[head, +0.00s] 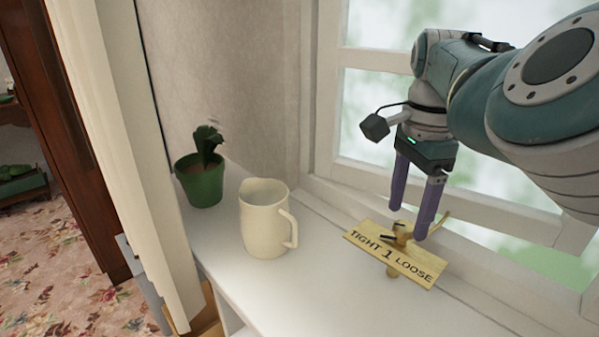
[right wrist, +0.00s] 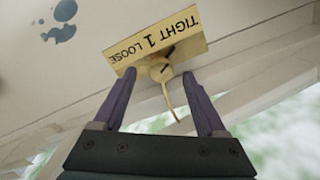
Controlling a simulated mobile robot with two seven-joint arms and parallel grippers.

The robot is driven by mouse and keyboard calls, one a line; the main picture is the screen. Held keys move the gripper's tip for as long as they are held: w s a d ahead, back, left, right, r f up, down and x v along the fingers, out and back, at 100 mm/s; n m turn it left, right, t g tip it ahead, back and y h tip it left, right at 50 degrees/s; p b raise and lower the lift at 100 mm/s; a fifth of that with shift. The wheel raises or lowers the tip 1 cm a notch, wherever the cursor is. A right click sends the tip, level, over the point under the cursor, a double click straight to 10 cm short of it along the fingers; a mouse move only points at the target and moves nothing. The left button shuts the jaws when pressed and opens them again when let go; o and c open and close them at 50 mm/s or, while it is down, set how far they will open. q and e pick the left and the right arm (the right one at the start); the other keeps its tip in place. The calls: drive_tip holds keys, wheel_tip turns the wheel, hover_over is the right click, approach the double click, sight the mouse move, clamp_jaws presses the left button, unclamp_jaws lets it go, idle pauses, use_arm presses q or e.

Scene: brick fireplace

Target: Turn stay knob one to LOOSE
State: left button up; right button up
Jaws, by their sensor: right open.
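Stay knob one (head: 401,236) is a small wooden-coloured knob on a yellow plate (head: 428,276) marked TIGHT, 1 and LOOSE, on the sill by the window. In the right wrist view the knob (right wrist: 160,70) carries a dark pointer mark on its TIGHT side, and a thin yellow bar runs from it towards the gripper. My right gripper (head: 408,223) is open, with purple fingers pointing down at the knob. In the right wrist view its fingertips (right wrist: 159,74) appear on either side of the knob; I cannot tell whether they touch it. My left gripper is not in view.
A cream mug (head: 264,220) and a green potted plant (head: 200,182) stand on the white sill (head: 290,290) left of the plate. The window frame (head: 350,190) rises close behind the gripper. The sill in front of the mug is clear.

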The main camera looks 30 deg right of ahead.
drive_tip(key=shift+f, duration=0.95)
clamp_jaws()
